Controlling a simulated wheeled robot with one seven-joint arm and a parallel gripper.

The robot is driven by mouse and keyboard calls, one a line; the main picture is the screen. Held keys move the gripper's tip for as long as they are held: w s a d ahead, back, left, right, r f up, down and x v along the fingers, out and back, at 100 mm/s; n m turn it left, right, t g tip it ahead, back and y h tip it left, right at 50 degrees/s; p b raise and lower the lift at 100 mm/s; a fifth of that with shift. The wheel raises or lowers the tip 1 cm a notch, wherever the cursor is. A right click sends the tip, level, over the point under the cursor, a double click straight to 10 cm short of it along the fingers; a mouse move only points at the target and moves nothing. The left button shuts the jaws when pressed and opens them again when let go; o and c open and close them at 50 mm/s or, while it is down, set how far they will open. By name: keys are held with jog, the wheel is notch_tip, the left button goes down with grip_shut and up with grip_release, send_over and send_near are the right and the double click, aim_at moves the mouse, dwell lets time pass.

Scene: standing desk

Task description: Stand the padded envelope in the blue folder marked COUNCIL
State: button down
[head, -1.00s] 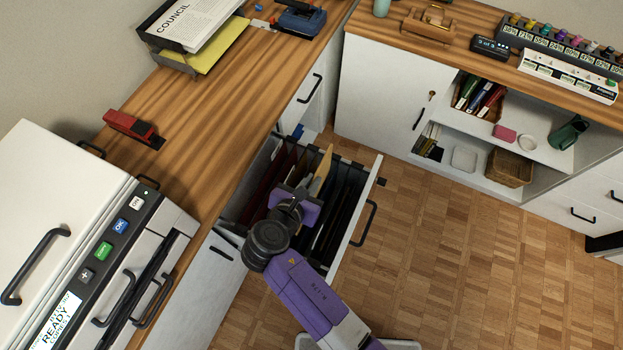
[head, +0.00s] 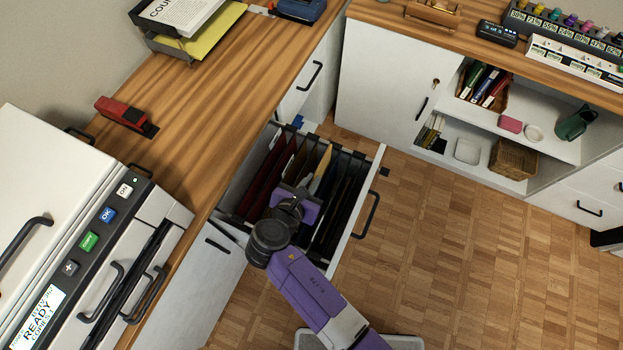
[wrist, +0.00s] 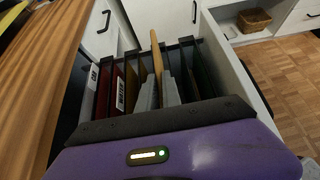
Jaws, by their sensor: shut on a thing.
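The tan padded envelope (head: 321,168) stands roughly upright, edge-on, in my gripper over the open file drawer (head: 366,185). In the wrist view the envelope (wrist: 156,58) rises between the two grey fingers (wrist: 159,93), which are shut on it. Its lower part is hidden by my gripper (head: 306,196) and the drawer's contents. Several hanging folders line the drawer: dark red ones (wrist: 103,88) and a yellowish one (wrist: 132,86) to the left, dark ones to the right. A small blue piece (head: 298,122) shows at the drawer's far end. I cannot read a COUNCIL mark on any folder.
The wooden desktop (head: 210,110) borders the drawer on the left, with a red stapler (head: 126,115) and a copier (head: 75,240). A paper tray (head: 190,35) holds a sheet partly reading COUNCIL. An open shelf unit (head: 500,130) stands right; the floor between is clear.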

jog(key=shift+f, duration=0.2)
jog(key=c, duration=1.5)
grip_release()
jog(key=shift+o, duration=0.2)
jog(key=v, duration=0.8)
jog(key=shift+w, duration=0.1)
